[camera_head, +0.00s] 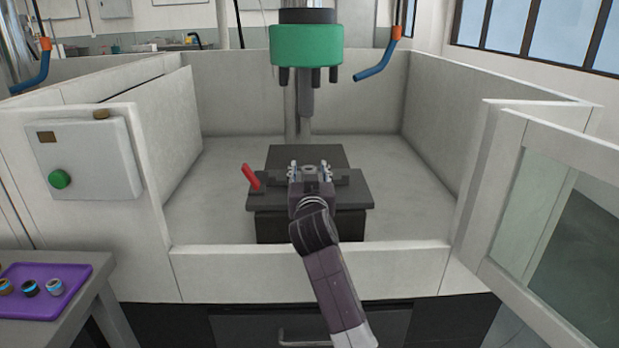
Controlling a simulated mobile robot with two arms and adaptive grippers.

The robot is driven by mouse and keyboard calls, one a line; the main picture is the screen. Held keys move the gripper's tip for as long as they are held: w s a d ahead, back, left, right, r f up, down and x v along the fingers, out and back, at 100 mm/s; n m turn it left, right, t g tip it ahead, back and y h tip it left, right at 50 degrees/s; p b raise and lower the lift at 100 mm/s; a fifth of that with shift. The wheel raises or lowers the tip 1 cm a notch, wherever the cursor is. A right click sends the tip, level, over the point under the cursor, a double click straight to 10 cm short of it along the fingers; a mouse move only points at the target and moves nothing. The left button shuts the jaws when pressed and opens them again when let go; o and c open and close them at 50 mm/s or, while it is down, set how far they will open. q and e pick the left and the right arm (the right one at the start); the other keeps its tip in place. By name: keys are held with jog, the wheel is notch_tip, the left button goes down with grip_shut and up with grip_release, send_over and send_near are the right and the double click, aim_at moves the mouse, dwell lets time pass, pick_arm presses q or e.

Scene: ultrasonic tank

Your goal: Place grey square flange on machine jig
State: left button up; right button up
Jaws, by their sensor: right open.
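My right gripper (309,168) reaches from the bottom over the front wall of the machine to the jig. Its two fingers are apart. The machine jig (350,178) is dark, with a red lever (251,177) at its left, and sits on a dark block in the enclosure. A small grey piece with a dark round centre shows between or just beyond the fingertips. I cannot tell whether it is the grey square flange or part of the jig, as my gripper covers much of this spot. My left gripper is not in view.
A green machine head (306,46) with a spindle hangs above the jig. The enclosure's front wall (310,272) lies under my arm. An open door (565,215) stands at the right. A purple tray (84,272) with several small ring-shaped parts lies on a grey table at the left.

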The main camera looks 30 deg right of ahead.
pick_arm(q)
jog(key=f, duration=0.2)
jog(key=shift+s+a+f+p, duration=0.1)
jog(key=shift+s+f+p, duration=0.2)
pick_arm(e)
jog(key=v, duration=1.2)
